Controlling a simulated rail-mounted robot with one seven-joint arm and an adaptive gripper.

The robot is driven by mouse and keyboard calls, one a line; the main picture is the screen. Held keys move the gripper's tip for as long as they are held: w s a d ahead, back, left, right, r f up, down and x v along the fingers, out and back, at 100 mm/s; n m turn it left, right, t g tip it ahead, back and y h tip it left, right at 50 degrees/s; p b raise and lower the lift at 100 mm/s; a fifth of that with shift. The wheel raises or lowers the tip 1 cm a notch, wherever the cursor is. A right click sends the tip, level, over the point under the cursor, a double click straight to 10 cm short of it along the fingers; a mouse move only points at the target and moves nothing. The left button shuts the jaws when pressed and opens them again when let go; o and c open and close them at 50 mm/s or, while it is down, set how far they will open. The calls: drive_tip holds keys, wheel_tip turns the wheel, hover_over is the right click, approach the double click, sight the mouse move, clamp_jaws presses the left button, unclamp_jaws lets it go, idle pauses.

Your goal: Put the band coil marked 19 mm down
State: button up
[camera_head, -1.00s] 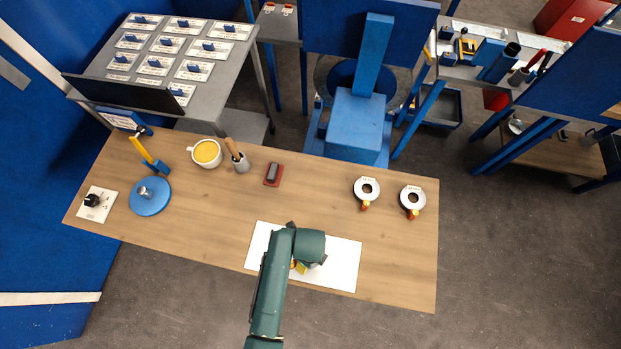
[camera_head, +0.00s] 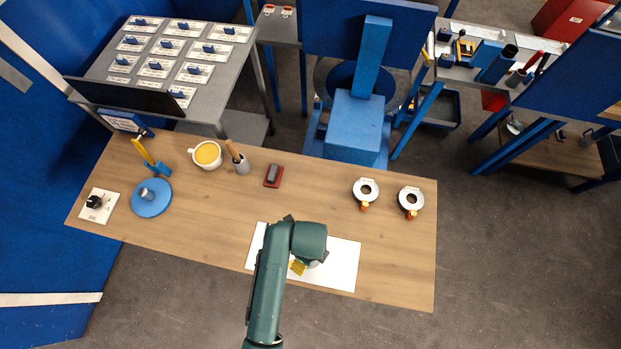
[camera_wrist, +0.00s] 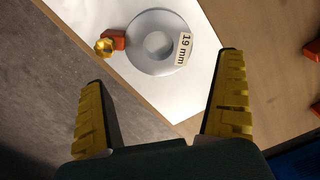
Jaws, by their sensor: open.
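The band coil marked 19 mm (camera_wrist: 150,65) is a flat pale grey ring with a round centre hole. It lies flat on the white sheet (camera_wrist: 205,85), near its edge, label facing up. An orange block with a gold knob (camera_wrist: 106,45) sits at its rim. My gripper (camera_wrist: 160,82) is open, with yellow-padded fingers spread wide; nothing is between them, and the coil lies beyond their tips. In the head view my gripper (camera_head: 300,267) is over the white sheet (camera_head: 342,270), and my arm hides most of the coil.
Two similar coils (camera_head: 366,181) (camera_head: 411,191) stand apart at the right of the wooden table (camera_head: 220,220). A dark red-based block (camera_head: 273,175), a yellow-filled cup (camera_head: 207,154) and a blue round stand (camera_head: 151,206) are farther back and left. The table around the sheet is clear.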

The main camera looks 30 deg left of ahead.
drive_tip(key=w+d+r+n+t+y, duration=0.15)
drive_tip(key=w+r+n+t, duration=0.35)
drive_tip(key=r, duration=0.7)
drive_tip(key=w+d+r+n+t, duration=0.25)
drive_tip(key=w+r, duration=0.45)
drive_tip(key=r, duration=0.5)
drive_tip(key=w+d+r+n+t+y, duration=0.1)
drive_tip(key=w+r+n+t, duration=0.35)
drive_tip(key=r, duration=0.75)
drive_tip(key=s+d+r+n+t+h+p, duration=0.1)
drive_tip(key=d+r+n+t+p, duration=0.1)
drive_tip(key=r, duration=0.9)
drive_tip(key=s+d+r+n+t+h+p, duration=0.1)
drive_tip(key=d+r+t+p, duration=0.3)
drive_tip(key=r, duration=0.8)
drive_tip(key=s+d+r+n+t+h+p, duration=0.1)
drive_tip(key=s+d+r+n+t+p, duration=0.2)
drive_tip(key=r, duration=0.8)
drive_tip(key=shift+r+t, duration=0.4)
drive_tip(key=shift+t, duration=0.2)
